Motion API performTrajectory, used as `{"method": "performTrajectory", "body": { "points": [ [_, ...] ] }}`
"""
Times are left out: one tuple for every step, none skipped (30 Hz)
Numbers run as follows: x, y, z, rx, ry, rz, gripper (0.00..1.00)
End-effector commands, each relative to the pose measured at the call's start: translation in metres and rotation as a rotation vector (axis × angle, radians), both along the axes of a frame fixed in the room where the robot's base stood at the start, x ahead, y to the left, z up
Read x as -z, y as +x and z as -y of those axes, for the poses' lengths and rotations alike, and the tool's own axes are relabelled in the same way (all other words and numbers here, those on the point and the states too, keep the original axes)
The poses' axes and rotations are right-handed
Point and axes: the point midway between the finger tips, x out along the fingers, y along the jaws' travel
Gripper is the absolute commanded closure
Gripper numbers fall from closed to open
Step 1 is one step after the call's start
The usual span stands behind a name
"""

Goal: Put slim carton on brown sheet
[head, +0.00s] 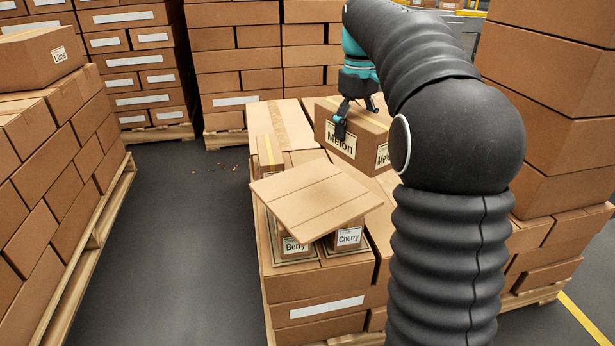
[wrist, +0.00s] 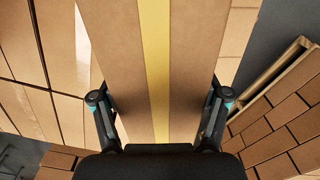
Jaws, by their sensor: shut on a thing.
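The slim carton (head: 338,138), a long brown box labelled Melon, is between the fingers of my gripper (head: 357,116). One finger lies against its labelled long side and the other is at its far side. In the wrist view the carton (wrist: 128,70) has a yellow tape strip along its top, with a finger of my gripper (wrist: 160,117) on each side. I cannot tell whether it is clear of the boxes below. The brown sheet (head: 315,195) lies nearer, slightly askew, on small boxes labelled Berry (head: 294,246) and Cherry (head: 348,237). Its visible top is bare.
A narrow taped box (head: 270,152) stands just behind the sheet. Larger cartons (head: 318,284) form the stack underneath. Tall carton stacks stand at the right (head: 553,90) and back (head: 235,60). A loaded pallet (head: 105,215) is at the left, with open grey floor (head: 190,230) between.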

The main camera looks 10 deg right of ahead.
Motion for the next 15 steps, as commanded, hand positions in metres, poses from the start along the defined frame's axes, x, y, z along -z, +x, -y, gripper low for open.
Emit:
{"method": "performTrajectory", "body": {
  "points": [
    [0.004,0.000,-0.006,-0.003,0.000,0.000,0.80],
    [0.006,0.000,-0.010,-0.003,0.000,0.001,0.80],
    [0.010,0.001,-0.016,-0.002,0.000,0.001,0.80],
    [0.014,0.000,-0.021,-0.002,0.000,0.000,0.80],
    [0.018,0.001,-0.027,-0.003,0.000,0.000,0.80],
    [0.022,0.001,-0.035,-0.002,0.000,0.001,0.80],
    [0.026,0.002,-0.041,-0.003,0.000,0.001,0.80],
    [0.029,0.002,-0.047,-0.003,0.000,0.000,0.80],
    [0.034,0.002,-0.055,-0.003,0.000,0.000,0.80],
    [0.037,0.003,-0.061,-0.004,0.000,0.000,0.80],
    [0.041,0.003,-0.067,-0.003,0.000,0.001,0.80],
    [0.045,0.003,-0.074,-0.004,0.000,0.000,0.80],
    [0.049,0.004,-0.080,-0.004,0.000,0.000,0.80],
    [0.052,0.004,-0.085,-0.003,0.000,0.000,0.80],
    [0.056,0.004,-0.092,-0.004,0.000,0.001,0.80]
  ]
}}
